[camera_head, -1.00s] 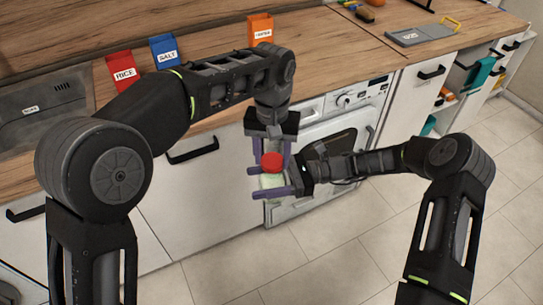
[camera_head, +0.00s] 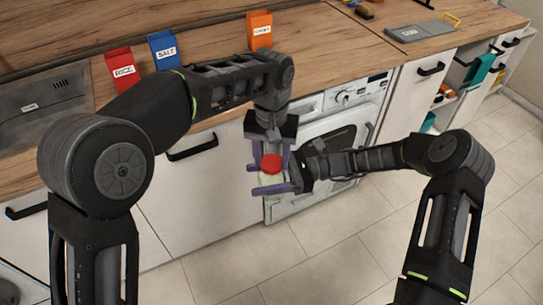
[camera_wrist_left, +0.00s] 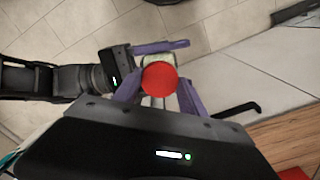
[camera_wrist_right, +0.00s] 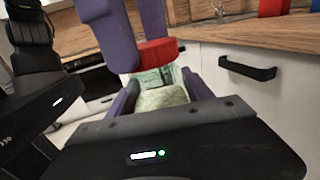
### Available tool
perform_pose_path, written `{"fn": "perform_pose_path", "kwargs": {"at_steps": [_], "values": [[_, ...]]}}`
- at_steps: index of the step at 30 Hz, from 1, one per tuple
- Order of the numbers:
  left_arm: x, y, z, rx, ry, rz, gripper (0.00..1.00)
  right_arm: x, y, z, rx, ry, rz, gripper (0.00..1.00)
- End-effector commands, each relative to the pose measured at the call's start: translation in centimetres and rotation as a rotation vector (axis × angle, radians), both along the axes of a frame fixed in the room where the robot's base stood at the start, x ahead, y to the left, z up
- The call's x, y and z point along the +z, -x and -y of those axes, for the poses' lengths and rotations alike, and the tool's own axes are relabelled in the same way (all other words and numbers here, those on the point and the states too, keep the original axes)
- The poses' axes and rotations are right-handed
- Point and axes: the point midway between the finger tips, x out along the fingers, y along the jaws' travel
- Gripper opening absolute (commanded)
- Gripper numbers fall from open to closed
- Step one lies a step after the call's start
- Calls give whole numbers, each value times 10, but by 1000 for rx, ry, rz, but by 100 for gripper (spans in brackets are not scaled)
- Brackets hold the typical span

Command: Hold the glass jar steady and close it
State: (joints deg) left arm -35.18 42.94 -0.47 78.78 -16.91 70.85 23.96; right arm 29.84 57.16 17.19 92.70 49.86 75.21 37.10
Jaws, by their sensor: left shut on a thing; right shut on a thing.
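The glass jar (camera_wrist_right: 163,80) is clear with pale green contents and stands upright between the fingers of my right gripper (camera_wrist_right: 165,100). In the head view, the jar (camera_head: 270,181) shows just under the red lid (camera_head: 271,163). My left gripper (camera_head: 270,160) reaches down from above and is shut on the lid. The round lid fills the space between its purple fingers in the left wrist view (camera_wrist_left: 160,79). In the right wrist view, the lid (camera_wrist_right: 156,54) is at the jar's mouth; I cannot tell whether it is fully seated.
Both grippers are in the air in front of the washing machine (camera_head: 325,150). The wooden counter (camera_head: 215,95) behind carries a red rice box (camera_head: 124,71), a blue salt box (camera_head: 164,50) and an orange box (camera_head: 260,31). The floor in front is clear.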

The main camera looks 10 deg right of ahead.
Motion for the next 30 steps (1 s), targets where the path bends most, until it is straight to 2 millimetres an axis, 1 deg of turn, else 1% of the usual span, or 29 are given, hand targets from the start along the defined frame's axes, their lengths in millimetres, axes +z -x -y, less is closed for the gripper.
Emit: {"fn": "perform_pose_path", "kwargs": {"at_steps": [13,30], "values": [[0,0,0,0,0,0,5,1,0,0,0,-1,1,0],[-11,0,0,-1,0,0,5,1,0,0,0,-1,1,0]]}}
